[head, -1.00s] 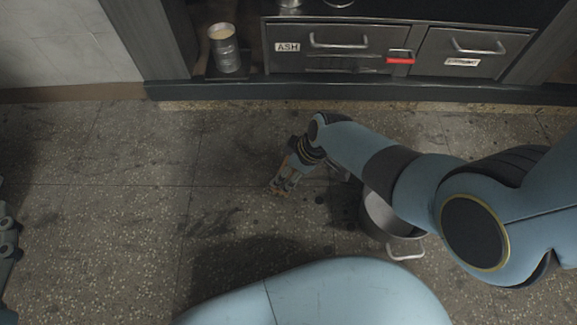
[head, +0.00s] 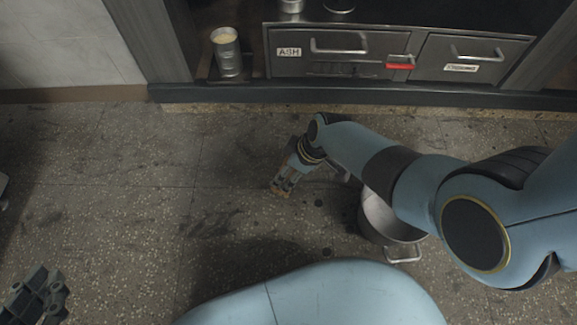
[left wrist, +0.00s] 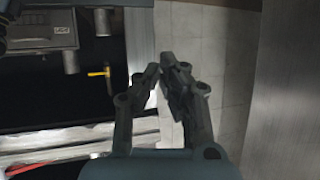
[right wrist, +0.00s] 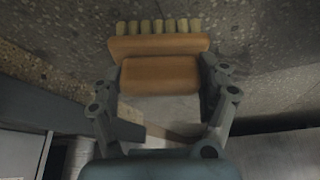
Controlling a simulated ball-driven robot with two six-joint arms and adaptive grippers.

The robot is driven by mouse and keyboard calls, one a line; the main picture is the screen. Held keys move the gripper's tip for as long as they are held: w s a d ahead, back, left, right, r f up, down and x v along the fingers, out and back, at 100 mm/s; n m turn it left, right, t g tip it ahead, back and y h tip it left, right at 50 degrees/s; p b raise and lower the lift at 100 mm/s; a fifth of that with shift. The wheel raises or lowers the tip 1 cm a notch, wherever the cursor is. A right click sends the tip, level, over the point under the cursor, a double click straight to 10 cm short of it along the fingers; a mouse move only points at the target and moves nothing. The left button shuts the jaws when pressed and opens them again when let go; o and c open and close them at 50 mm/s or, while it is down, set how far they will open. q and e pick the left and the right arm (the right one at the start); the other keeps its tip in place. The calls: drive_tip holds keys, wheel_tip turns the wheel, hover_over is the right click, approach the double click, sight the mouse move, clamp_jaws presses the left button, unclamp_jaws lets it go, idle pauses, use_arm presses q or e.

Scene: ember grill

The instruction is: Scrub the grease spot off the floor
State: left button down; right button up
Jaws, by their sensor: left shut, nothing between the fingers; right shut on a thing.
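My right gripper (head: 284,180) is shut on a wooden scrub brush (right wrist: 160,76). The brush has an orange-brown block and a row of pale bristle tufts that point away from the gripper. In the head view the brush (head: 279,190) is small and partly hidden by the fingers; I cannot tell whether it touches the floor. A dark smeared patch (head: 212,223) lies on the speckled floor to the lower left of the brush. Smaller dark spots lie near the bucket; I cannot tell which mark is the grease spot. My left gripper (head: 40,293) is shut and empty at the lower left; its fingers show in the left wrist view (left wrist: 162,72).
A metal bucket (head: 376,215) stands on the floor under my right arm. A dark cabinet with an ASH drawer (head: 330,52) and a second drawer (head: 470,57) lines the back. A metal can (head: 227,50) stands at its left.

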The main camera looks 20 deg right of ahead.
drive_tip(key=shift+r, duration=0.3)
drive_tip(key=shift+w+r+p, duration=0.1)
drive_tip(key=shift+r+p, duration=0.7)
drive_tip(key=shift+r, duration=0.3)
drive_tip(key=shift+r+p, duration=0.15)
drive_tip(key=shift+p, duration=0.25)
use_arm(q)
drive_tip(key=g, duration=0.1)
drive_tip(key=s+g, duration=0.1)
drive_tip(key=g, duration=0.1)
drive_tip(key=shift+s+f+g, duration=0.15)
drive_tip(key=shift+f+g, duration=0.1)
drive_tip(key=shift+g, duration=0.15)
use_arm(e)
drive_tip(key=shift+s, duration=0.2)
